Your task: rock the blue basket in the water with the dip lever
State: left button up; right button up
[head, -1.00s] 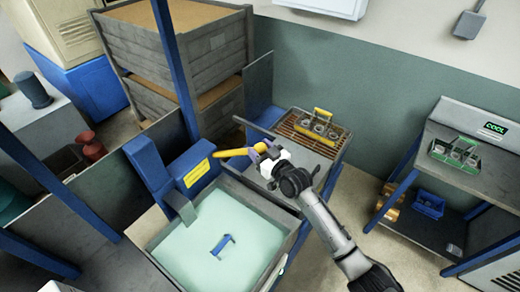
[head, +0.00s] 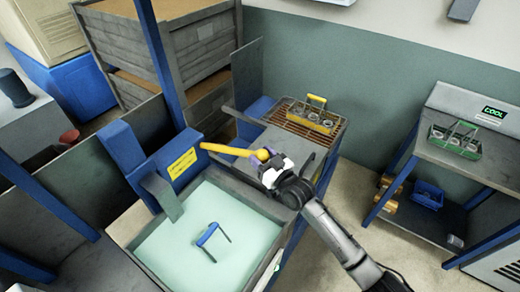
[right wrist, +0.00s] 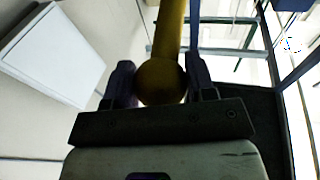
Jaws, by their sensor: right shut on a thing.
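The dip lever (head: 232,151) is a yellow bar with a ball knob. It runs rightward from the blue housing at the water tank (head: 262,262), tilted slightly down in the head view. My right gripper (head: 268,160) is shut on the knob. The right wrist view shows the ball knob (right wrist: 160,83) between both fingers (right wrist: 160,88). The blue basket is in the pale green water; only its handle (head: 207,233) and the handle's legs stand clear, and its body is hidden. My left gripper is not in view.
A yellow-handled basket (head: 314,116) stands on a brown grate behind the lever. A green basket (head: 456,140) stands on the right-hand unit marked COOL, with a blue basket (head: 428,195) on its shelf. Stacked grey crates (head: 170,45) stand behind the tank.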

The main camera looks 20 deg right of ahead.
jog(key=f, duration=0.2)
jog(key=shift+s+d+f+b, duration=0.3)
jog(key=shift+s+f, duration=0.05)
jog(key=shift+f, duration=0.05)
jog(key=o, duration=1.2)
jog(key=shift+r, duration=0.1)
jog(key=shift+o, duration=0.2)
jog(key=v, duration=1.3)
jog(key=shift+s+d, duration=0.2)
jog(key=shift+s, duration=0.15)
